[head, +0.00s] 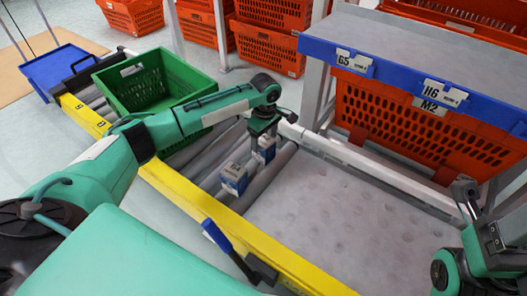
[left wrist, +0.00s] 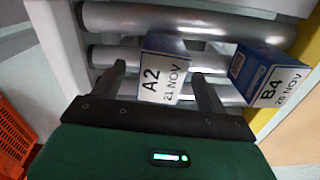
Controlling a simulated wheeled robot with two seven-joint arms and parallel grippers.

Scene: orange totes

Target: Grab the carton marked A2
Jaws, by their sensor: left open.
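The carton marked A2 (left wrist: 164,80), white and blue with "21 NOV" on its label, stands on rollers between the two fingers of my left gripper (left wrist: 162,88) in the left wrist view. The fingers are open, with a gap visible on both sides of the carton. In the head view my left gripper (head: 264,132) is right above the carton (head: 265,153), partly covering it. A second carton marked B4 (left wrist: 268,76) stands to the right in the wrist view. My right gripper (head: 468,205) is at the right edge of the head view; its jaw opening is unclear.
A green crate (head: 196,109) sits on the conveyor behind the cartons. A yellow rail (head: 190,195) runs along the conveyor's near side. A grey shelf with blue edging (head: 385,66) and an orange tote (head: 400,125) stand at the right. A grey dimpled surface (head: 320,215) is clear.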

